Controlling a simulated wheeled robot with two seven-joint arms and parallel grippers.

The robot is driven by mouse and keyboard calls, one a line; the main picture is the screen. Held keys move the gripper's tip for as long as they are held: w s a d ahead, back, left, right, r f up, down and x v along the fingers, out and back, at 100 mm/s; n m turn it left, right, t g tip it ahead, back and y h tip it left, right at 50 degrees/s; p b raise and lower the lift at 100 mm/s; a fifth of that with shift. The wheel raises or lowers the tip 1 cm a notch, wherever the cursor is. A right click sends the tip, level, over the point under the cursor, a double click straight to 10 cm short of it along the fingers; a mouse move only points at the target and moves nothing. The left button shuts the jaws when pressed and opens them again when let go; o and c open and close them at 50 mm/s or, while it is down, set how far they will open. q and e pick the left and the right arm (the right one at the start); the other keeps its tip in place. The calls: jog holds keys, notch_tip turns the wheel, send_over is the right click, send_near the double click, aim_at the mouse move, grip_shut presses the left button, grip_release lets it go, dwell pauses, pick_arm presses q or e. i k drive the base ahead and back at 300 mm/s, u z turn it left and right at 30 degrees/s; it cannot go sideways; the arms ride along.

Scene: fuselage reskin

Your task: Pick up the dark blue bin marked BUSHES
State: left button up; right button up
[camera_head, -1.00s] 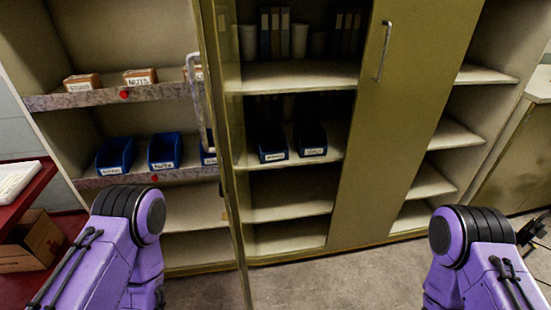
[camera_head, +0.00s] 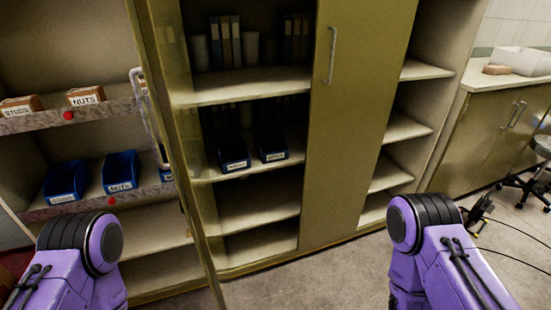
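Two dark bins stand side by side on the middle shelf of the tall olive cabinet, a left one (camera_head: 233,154) and a right one (camera_head: 271,146). Each has a white front label too small to read, so I cannot tell which is marked BUSHES. Brighter blue bins stand on the open shelf to the left, one at the far left (camera_head: 66,182), one beside it (camera_head: 121,172), and another partly hidden behind the glass door's edge. My two purple arms show at the bottom left and bottom right. Neither gripper shows.
A glass door (camera_head: 172,130) with a long handle stands open left of the dark bins. A solid olive door (camera_head: 355,130) covers the cabinet's right part. Cardboard boxes (camera_head: 87,96) sit on the upper left shelf. A stool (camera_head: 540,165) stands at right. Floor in front is clear.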

aim_at(232, 152)
jog(key=k, duration=0.5)
jog(key=z, duration=1.35)
jog(key=i, duration=1.75)
jog(key=u, duration=2)
